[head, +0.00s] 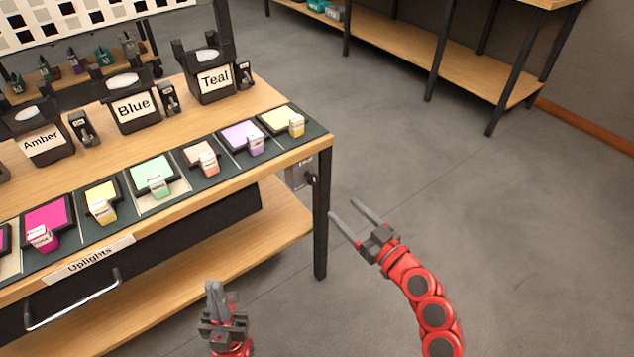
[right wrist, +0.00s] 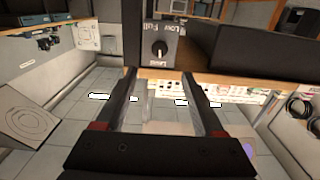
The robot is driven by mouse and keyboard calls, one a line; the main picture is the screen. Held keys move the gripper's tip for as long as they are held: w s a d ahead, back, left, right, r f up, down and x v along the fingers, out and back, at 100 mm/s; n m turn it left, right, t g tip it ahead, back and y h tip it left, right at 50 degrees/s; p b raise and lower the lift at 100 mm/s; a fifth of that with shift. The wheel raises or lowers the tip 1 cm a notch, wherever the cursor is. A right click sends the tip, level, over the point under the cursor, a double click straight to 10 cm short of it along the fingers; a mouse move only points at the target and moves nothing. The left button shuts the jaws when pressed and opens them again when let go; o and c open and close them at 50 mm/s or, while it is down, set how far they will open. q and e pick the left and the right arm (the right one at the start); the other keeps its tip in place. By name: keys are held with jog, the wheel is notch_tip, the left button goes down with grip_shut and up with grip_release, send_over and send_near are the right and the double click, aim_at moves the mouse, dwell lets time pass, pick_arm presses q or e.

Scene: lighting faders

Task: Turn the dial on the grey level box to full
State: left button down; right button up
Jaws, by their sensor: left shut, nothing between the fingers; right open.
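The grey level box (head: 298,176) hangs under the right end of the table, partly hidden by the table leg. In the right wrist view the box (right wrist: 174,45) appears upside down, with "Full", "Low" and "Level" lettering around the dial (right wrist: 159,49); the exact dial setting is too small to read. My right gripper (head: 343,208) is open and empty, to the right of the dial and apart from it. In the right wrist view its fingers (right wrist: 158,76) point toward the box. My left gripper (head: 213,288) is shut and empty, in front of the table.
The wooden table (head: 262,95) carries colour swatches with small tagged blocks and labelled black holders. A black leg (head: 321,225) stands close beside the box. A drawer handle (head: 70,302) sticks out below. The floor (head: 450,180) right of the table is clear.

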aim_at(314, 180)
jog(key=x, duration=1.2)
jog(key=shift+w+a, duration=0.1)
jog(key=shift+w, duration=0.05)
grip_shut()
